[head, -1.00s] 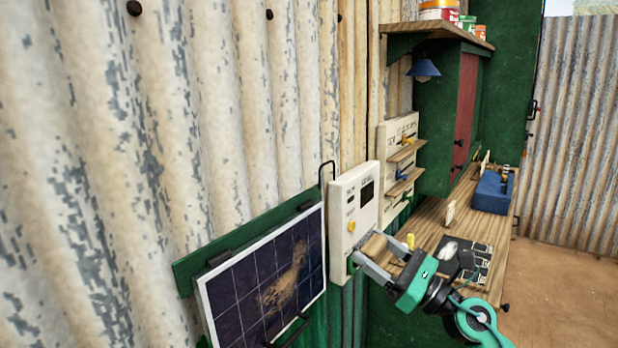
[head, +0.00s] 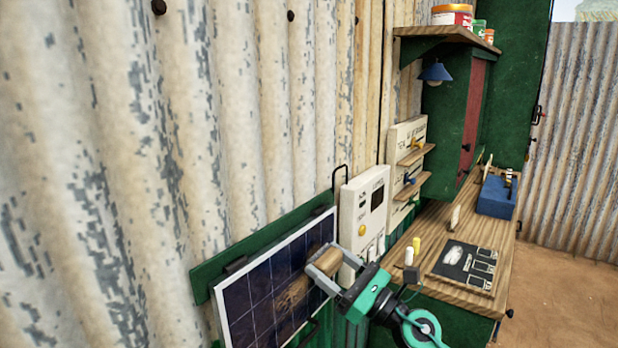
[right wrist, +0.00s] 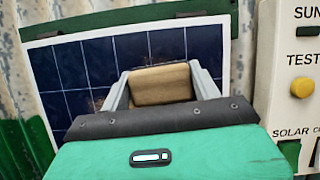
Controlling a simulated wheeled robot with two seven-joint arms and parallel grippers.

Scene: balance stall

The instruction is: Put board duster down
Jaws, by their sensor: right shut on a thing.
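My right gripper (head: 322,262) is shut on the board duster (head: 321,257), a tan block between its two grey fingers. It holds the duster in front of the tilted solar panel (head: 250,300), near the panel's right side. In the right wrist view the duster (right wrist: 160,85) sits between the fingers with the dark blue panel (right wrist: 75,70) behind it. I cannot tell whether the duster touches the panel. A brown dusty smear (head: 293,294) shows on the panel just below and left of the duster. My left gripper is not in view.
A white meter box (head: 357,215) with a yellow button stands right of the panel. The wooden counter (head: 445,215) holds a black slate (head: 458,268), white chalk (head: 408,256), yellow chalk (head: 416,245) and a blue box (head: 496,197). Bare counter lies behind the slate.

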